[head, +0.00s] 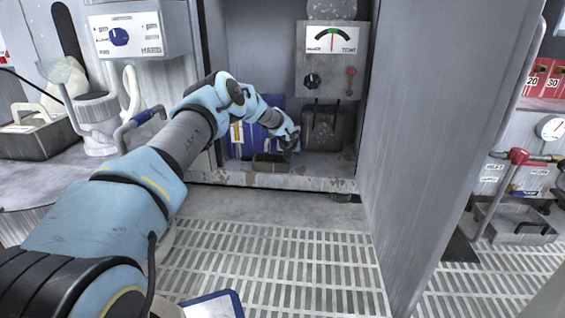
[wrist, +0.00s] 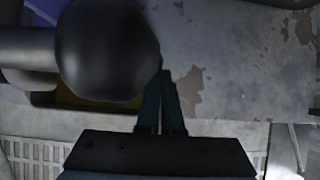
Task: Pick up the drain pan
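My gripper (wrist: 164,80) shows in the wrist view with its two dark green fingers close together and nothing visible between them. In the head view my arm reaches into the open grey cabinet, and the fingers are too small to make out. A shallow grey pan with a dark handle (head: 515,228) sits low at the right, outside the cabinet and well away from my gripper. I cannot tell for certain which is the drain pan. A large black rounded thing (wrist: 105,50) is beside my fingertips in the wrist view.
The cabinet's worn front sill (head: 320,182) runs below my wrist. A blue container (head: 240,140) and a dark grey can (head: 325,128) stand inside. The tall cabinet door (head: 430,120) stands between the cabinet and the right side. The grated floor (head: 280,265) in front is mostly clear.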

